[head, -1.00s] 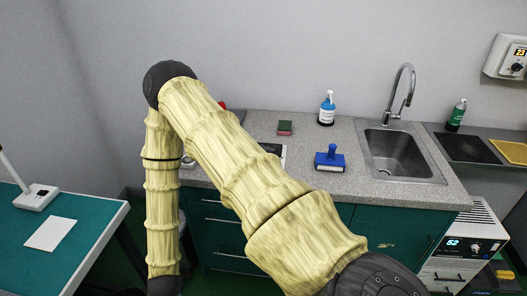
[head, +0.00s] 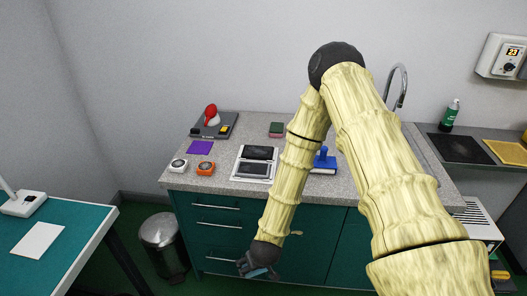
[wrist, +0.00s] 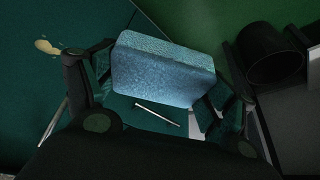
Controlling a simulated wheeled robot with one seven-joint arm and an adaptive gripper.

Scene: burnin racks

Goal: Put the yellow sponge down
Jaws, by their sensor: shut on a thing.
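My gripper (head: 258,266) is low in front of the green cabinet's drawers in the head view. In the wrist view my gripper (wrist: 160,88) is shut on a light blue, sponge-like block (wrist: 163,70), held between its two fingers. A bit of the blue block (head: 260,272) also shows at the fingers in the head view. The block looks blue, not yellow. I see no clearly yellow sponge. A small yellow thing (head: 499,274) sits at the lower right edge, too small to name.
A metal bin (head: 160,238) stands left of the cabinet. A green-topped table (head: 75,222) is at left. My arm hides most of the sink.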

